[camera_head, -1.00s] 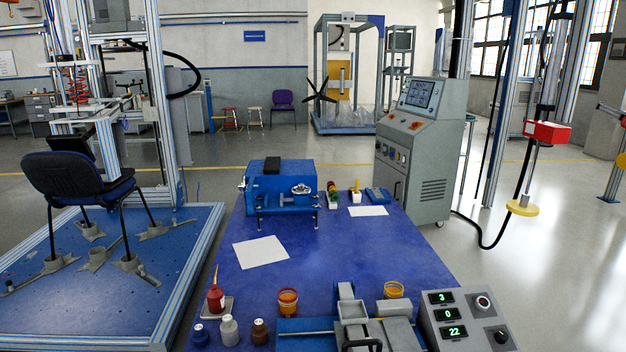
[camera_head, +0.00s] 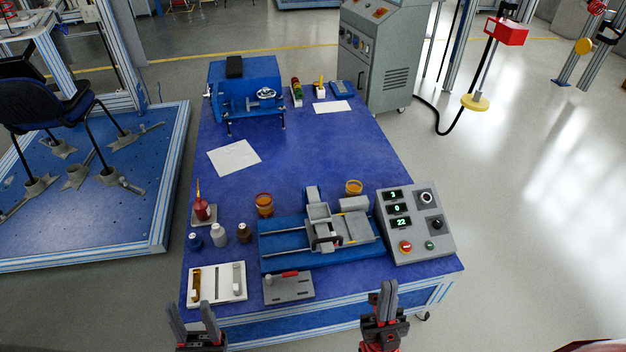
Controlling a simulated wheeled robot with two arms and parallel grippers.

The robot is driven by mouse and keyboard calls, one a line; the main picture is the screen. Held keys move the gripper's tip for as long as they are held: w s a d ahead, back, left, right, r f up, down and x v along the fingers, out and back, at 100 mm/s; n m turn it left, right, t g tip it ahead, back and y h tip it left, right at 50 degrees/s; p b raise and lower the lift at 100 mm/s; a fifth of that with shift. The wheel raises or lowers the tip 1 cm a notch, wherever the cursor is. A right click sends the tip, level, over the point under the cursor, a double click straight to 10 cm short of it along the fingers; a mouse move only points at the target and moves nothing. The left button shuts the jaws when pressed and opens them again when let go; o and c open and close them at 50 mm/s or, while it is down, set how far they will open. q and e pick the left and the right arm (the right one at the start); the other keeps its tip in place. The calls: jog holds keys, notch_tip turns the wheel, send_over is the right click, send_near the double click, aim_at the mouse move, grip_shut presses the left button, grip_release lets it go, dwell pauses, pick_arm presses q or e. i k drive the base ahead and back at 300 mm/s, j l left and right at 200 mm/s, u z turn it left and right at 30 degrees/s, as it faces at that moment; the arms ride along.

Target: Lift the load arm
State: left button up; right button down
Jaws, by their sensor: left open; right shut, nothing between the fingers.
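A bench device with a blue base (camera_head: 282,262) stands near the front of the blue table. Grey parts sit on it: a long upright-looking bar that seems to be the load arm (camera_head: 315,205), a black looped handle (camera_head: 327,242) at its near end, and a grey block (camera_head: 354,204) to the right. Silvery rods run out to the left. My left gripper (camera_head: 195,310) is open and empty at the bottom edge, in front of the table and left of the device. My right gripper (camera_head: 384,296) is shut and empty, in front of the table's near edge. Neither touches the device.
A control box (camera_head: 418,246) with displays and buttons stands right of the device. A white tray (camera_head: 217,302), a grey plate (camera_head: 289,288), small bottles (camera_head: 217,234) and orange-rimmed jars (camera_head: 264,200) are close by. A blue machine (camera_head: 246,95) stands at the back. The table's middle is mostly clear.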

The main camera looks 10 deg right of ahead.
aim_at(319, 214)
jog(key=i+l, duration=0.3)
jog(key=l, duration=0.15)
jog(key=i+l+u, duration=0.15)
jog(key=i+l, duration=0.15)
jog(key=l, duration=0.15)
